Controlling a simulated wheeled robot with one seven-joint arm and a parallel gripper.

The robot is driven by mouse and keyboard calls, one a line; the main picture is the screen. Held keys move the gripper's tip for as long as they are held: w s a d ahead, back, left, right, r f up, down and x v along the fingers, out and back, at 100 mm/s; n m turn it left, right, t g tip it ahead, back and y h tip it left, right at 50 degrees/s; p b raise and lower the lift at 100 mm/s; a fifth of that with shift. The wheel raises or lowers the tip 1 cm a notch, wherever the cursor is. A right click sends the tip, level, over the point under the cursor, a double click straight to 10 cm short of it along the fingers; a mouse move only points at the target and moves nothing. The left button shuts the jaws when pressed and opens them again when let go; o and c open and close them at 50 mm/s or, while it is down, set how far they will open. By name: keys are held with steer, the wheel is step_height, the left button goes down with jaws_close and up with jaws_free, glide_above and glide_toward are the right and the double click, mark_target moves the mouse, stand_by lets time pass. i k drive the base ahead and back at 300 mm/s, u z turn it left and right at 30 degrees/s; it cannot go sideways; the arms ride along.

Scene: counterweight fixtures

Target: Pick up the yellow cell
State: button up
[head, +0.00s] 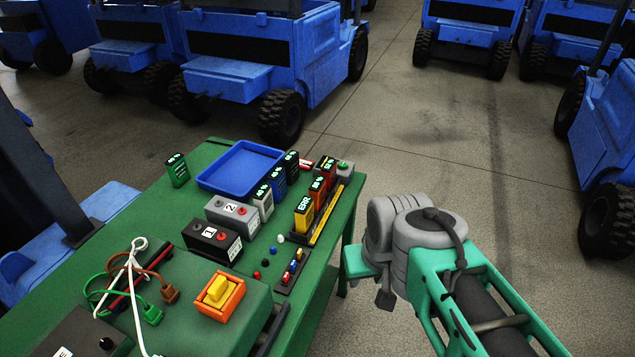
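The yellow cell (304,217) stands upright near the right edge of the green table (343,207), with "ERR" in green on its dark top. It is the nearest in a row, with an orange cell (318,194) and a red cell (328,174) behind it. Its base is at a dark rack with a yellow strip. My gripper (385,298) is off the table's right side, to the right of and nearer than the yellow cell, and apart from it. Only a small dark part of it shows below the grey joints, and its fingers cannot be made out.
A grey cell (264,201), blue cell (278,179) and black cell (291,164) stand left of the row. A blue tray (240,167) lies behind, a green cell (177,170) beside it. Battery blocks and an orange-framed yellow switch (217,291) stand nearer.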

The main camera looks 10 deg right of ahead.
mark_target(304, 212)
steer(key=z, duration=1.1)
steer(key=i, duration=1.65)
steer(key=u, duration=5.2)
